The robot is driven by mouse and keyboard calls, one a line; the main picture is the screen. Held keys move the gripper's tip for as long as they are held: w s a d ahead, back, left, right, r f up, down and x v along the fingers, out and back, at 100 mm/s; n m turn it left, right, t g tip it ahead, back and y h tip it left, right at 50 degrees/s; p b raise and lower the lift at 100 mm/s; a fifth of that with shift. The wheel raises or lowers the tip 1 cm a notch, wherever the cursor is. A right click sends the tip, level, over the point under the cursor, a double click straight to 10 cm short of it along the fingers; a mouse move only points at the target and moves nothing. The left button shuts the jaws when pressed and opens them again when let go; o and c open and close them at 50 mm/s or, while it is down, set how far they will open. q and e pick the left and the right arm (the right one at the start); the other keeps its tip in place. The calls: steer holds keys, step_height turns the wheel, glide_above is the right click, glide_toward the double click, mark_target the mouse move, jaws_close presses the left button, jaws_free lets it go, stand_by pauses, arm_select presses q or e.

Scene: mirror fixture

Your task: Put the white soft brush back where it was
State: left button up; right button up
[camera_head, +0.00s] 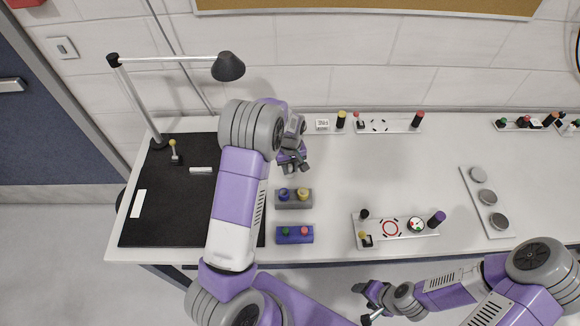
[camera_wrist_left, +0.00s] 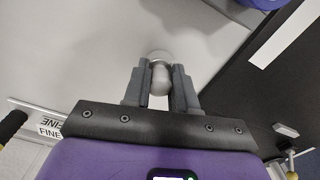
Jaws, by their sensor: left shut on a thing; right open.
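My left gripper (camera_head: 293,167) is above the white table, behind the grey block with blue and yellow knobs. In the left wrist view, its two fingers (camera_wrist_left: 160,92) are shut on a pale, round-ended thing (camera_wrist_left: 159,74), which looks like the white soft brush. Its lower part is hidden between the fingers, and the head view does not show it clearly. My right gripper (camera_head: 363,304) is open, in front of the table's front edge.
A grey block (camera_head: 280,200) and a blue block (camera_head: 294,239) hold coloured knobs near the left gripper. A black mat (camera_head: 160,225) bears a white cylinder (camera_head: 201,170). A lamp (camera_head: 229,67) stands at left. A labelled strip (camera_head: 336,131) lies behind. The table's middle is clear.

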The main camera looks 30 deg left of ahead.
mark_target(290, 166)
arm_select(q)
steer(key=shift+f, duration=0.15)
steer(key=o, duration=0.9)
steer(key=shift+o, duration=0.2)
steer(key=shift+r, duration=0.25)
step_height(290, 166, up, 12)
steer(key=p, duration=0.2)
steer(key=shift+f, duration=0.1)
